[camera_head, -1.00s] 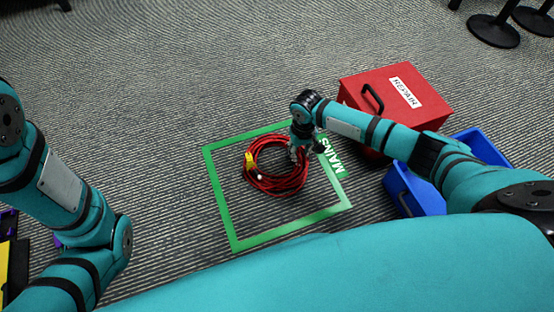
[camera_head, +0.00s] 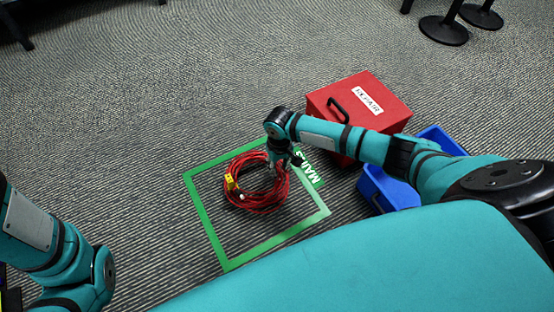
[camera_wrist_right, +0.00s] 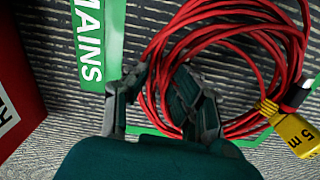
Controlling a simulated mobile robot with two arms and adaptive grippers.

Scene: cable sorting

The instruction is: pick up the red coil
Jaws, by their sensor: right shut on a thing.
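The red coil (camera_head: 254,206) lies inside the green square outline (camera_head: 204,227) marked MAINS on the carpet. A yellow tag reading 5 m (camera_wrist_right: 298,135) is on the coil. My right gripper (camera_head: 281,167) is at the coil's upper right side. In the right wrist view the coil (camera_wrist_right: 230,38) has its near strands between the fingers of my right gripper (camera_wrist_right: 160,100), which is shut on them. I cannot tell whether the coil is clear of the floor. My left arm shows at the lower left of the head view, but its gripper is out of view.
A red REPAIR box (camera_head: 390,106) with a black handle stands just beyond my right arm. A blue bin (camera_head: 388,193) sits beside it, partly hidden by that arm. Black stand bases (camera_head: 443,30) are at the top right. The carpet left of the outline is clear.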

